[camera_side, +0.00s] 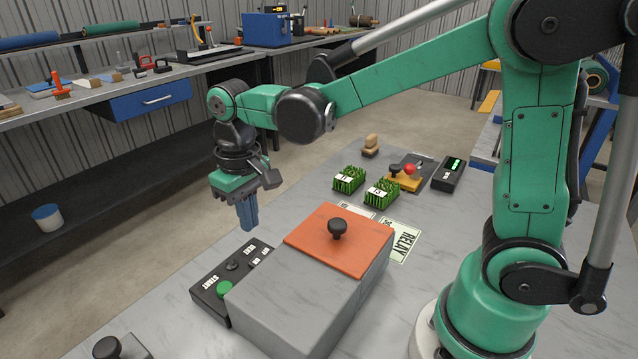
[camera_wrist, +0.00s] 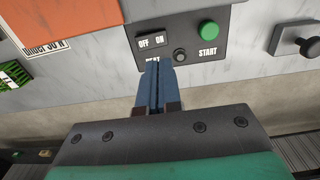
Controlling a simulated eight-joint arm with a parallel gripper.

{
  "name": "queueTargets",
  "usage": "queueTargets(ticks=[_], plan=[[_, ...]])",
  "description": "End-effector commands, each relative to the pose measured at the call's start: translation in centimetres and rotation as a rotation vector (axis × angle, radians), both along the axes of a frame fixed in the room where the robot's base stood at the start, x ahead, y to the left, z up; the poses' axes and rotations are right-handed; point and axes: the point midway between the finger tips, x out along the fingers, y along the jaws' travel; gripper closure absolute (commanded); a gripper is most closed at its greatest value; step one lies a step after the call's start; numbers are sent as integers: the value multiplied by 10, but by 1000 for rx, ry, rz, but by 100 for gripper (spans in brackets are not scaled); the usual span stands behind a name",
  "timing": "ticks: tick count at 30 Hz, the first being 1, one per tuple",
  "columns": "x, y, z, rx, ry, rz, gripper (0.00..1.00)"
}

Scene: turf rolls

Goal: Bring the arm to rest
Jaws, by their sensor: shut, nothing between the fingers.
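My gripper (camera_side: 248,214) hangs pointing down above the table's edge, just behind the black control panel (camera_side: 228,283) in the side view. Its blue fingers are together with nothing between them. In the wrist view the closed fingers (camera_wrist: 156,78) reach toward the panel (camera_wrist: 185,42), which carries a green START button (camera_wrist: 208,29), a small black knob (camera_wrist: 180,56) and OFF and ON labels. The fingertips appear clear of the panel and cover part of its lettering.
A grey box with an orange lid (camera_side: 335,240) and black knob stands beside the panel. Beyond it lie two turf pieces (camera_side: 348,179) (camera_side: 382,192), a RELAY card (camera_side: 400,240), a red-knobbed joystick (camera_side: 408,172) and a black meter (camera_side: 448,174). Another black knob (camera_side: 107,348) is at the front.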

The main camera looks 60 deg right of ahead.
Motion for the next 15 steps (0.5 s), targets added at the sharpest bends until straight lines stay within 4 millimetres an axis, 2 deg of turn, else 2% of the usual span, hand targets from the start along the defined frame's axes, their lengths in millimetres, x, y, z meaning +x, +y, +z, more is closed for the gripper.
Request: queueTargets(ticks=[8, 15], plan=[[-9, -7, 10, 9, -74, -3, 100], [-39, -29, 30, 22, -339, -4, 100]])
